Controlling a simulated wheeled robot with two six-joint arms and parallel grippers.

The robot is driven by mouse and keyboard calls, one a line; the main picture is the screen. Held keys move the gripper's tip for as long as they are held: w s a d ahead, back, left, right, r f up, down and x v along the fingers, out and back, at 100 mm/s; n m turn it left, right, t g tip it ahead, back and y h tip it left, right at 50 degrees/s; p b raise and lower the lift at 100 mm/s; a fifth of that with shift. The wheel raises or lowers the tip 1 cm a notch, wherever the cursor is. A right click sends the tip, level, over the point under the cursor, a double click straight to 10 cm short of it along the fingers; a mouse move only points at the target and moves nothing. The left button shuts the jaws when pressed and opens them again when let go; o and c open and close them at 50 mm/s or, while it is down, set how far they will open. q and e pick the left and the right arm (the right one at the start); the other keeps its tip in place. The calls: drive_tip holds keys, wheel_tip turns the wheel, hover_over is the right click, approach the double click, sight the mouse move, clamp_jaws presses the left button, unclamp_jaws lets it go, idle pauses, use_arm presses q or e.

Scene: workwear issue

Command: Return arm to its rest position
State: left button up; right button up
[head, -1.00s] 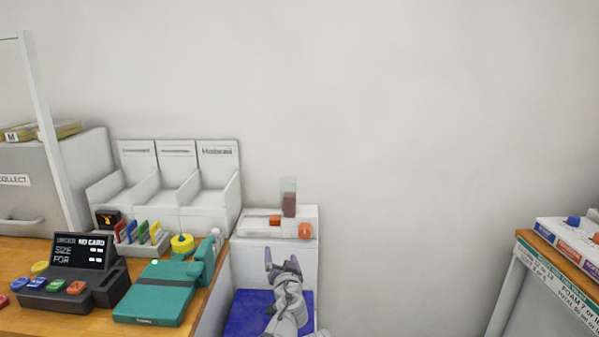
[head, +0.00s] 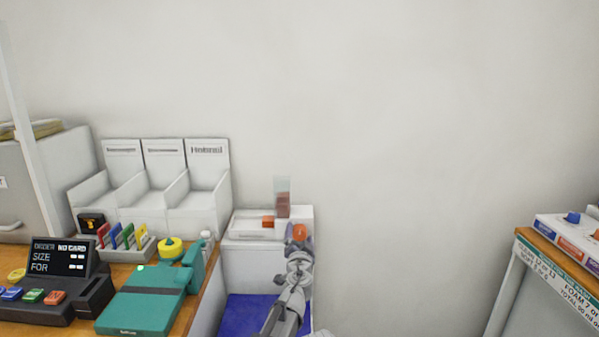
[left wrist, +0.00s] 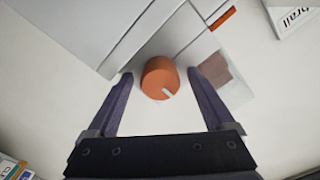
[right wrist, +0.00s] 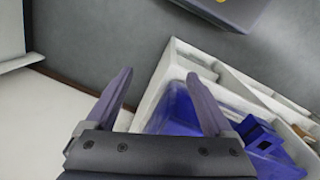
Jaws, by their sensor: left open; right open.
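My left gripper (head: 299,240) is in front of the white dispenser box (head: 248,228) by the wall, at its orange knob (head: 300,230). In the left wrist view the left gripper (left wrist: 160,76) is open, and the orange knob (left wrist: 158,84) shows between its spread fingers; I cannot tell if they touch it. My right gripper shows only in the right wrist view (right wrist: 160,74); it is open and empty, with a white tray (right wrist: 178,62) holding blue items (right wrist: 172,108) beyond its fingers.
A wooden counter at the left bears a teal device (head: 145,300), a dark order terminal (head: 60,285) and a card rack (head: 128,250). White bins (head: 165,190) stand behind. A second stand (head: 555,265) is at the far right. Bare wall lies between.

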use_arm(q)
drive_tip(key=m, duration=0.3)
drive_tip(key=shift+m, duration=0.4)
drive_tip(key=shift+s+a, duration=0.1)
